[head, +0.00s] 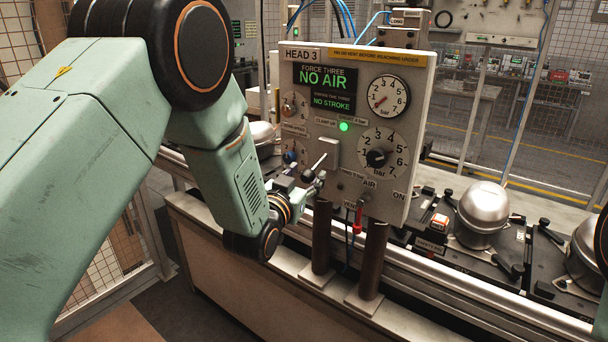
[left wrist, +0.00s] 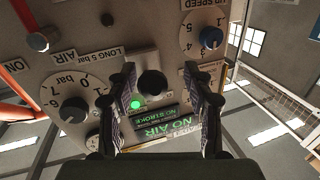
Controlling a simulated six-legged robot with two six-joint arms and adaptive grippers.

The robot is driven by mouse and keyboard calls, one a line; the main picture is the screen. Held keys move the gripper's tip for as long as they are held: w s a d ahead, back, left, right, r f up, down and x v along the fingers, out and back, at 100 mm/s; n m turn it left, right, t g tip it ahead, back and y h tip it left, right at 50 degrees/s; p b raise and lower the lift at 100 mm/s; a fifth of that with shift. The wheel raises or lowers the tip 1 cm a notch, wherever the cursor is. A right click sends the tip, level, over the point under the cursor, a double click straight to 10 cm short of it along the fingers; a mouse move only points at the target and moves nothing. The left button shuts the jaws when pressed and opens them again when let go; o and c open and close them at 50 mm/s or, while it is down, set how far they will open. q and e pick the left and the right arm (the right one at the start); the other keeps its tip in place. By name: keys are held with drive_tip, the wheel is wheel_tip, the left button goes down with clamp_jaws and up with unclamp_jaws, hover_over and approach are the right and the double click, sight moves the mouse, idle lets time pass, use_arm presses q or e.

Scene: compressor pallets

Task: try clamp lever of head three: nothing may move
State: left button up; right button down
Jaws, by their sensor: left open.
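The HEAD 3 panel (head: 360,180) stands upright, its display (head: 325,88) reading NO AIR and NO STROKE. A green lamp (head: 344,127) is lit beside the clamp labels. The clamp lever (head: 322,160) comes out of a pale plate on the panel and slants down to a dark knob. My left gripper (head: 311,184) is at the lever's lower end. In the left wrist view the panel is upside down, and the dark round knob (left wrist: 152,83) shows between the open fingers of my left gripper (left wrist: 166,85). Gaps show on both sides; contact cannot be told. My right gripper is out of view.
A pressure gauge (head: 388,97) and a bar dial (head: 377,157) sit on the panel's right. A red handle (head: 358,217) hangs below, near AIR. Two dark posts hold the panel. A silver compressor dome (head: 482,207) stands on the line at right.

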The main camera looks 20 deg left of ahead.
use_arm(q)
drive_tip(key=shift+d+r, duration=0.25)
drive_tip(key=shift+d, duration=0.5)
drive_tip(key=shift+w+a+f, duration=0.15)
drive_tip(key=shift+a+f, duration=0.05)
drive_tip(key=shift+a, duration=0.4)
drive_tip(key=c, duration=0.4)
drive_tip(key=shift+d+r, duration=0.1)
drive_tip(key=shift+d, duration=0.3)
drive_tip(key=c, duration=0.5)
drive_tip(key=shift+a, duration=0.25)
clamp_jaws()
drive_tip(key=shift+d, duration=0.15)
